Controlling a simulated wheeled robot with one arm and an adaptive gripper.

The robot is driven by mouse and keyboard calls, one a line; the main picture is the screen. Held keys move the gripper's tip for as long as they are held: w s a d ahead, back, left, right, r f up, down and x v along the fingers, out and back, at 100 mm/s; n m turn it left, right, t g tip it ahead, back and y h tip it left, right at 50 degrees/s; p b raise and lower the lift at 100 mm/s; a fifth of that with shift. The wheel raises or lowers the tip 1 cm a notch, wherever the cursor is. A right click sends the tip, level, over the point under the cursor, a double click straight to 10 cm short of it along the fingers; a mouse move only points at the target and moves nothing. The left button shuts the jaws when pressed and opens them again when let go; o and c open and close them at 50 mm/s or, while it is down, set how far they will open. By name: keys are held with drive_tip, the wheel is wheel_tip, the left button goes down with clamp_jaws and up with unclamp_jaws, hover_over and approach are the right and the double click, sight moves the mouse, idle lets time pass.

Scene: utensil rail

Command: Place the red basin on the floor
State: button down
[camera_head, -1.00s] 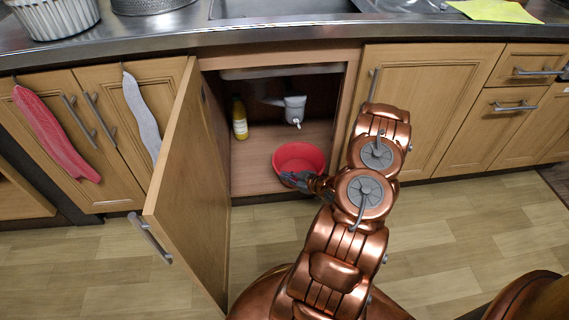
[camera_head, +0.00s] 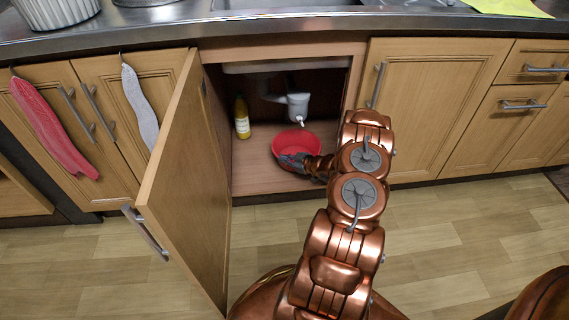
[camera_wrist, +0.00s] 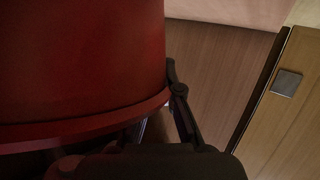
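The red basin (camera_head: 312,137) is on the floor of the open cabinet under the sink, below the drain pipe. My gripper (camera_head: 292,160) is at its front left side, in front of the wall, in the head view. In the wrist view the basin (camera_wrist: 80,60) fills the left half, very close, with its rim running across the lower part. One dark finger (camera_wrist: 181,100) shows beside the rim at right. The other finger is hidden, so I cannot tell whether the gripper is closed on the wall. The room floor (camera_head: 440,235) lies in front of the cabinet.
The open cabinet door (camera_head: 185,180) stands out at left of my arm. A yellow bottle (camera_head: 242,118) stands inside at left. The drain trap (camera_head: 298,105) hangs just above the basin. A closed door (camera_head: 430,110) borders the opening at right. The room floor at right is clear.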

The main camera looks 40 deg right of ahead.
drive_tip(key=shift+f, duration=0.7)
drive_tip(key=c, duration=1.8)
unclamp_jaws()
drive_tip(key=o, duration=0.5)
drive_tip(key=shift+s+d, duration=0.1)
drive_tip(key=shift+s, duration=0.05)
drive_tip(key=p+v, duration=0.3)
drive_tip(key=v, duration=0.8)
drive_tip(key=shift+s+r, duration=0.3)
drive_tip(key=shift+s, duration=0.05)
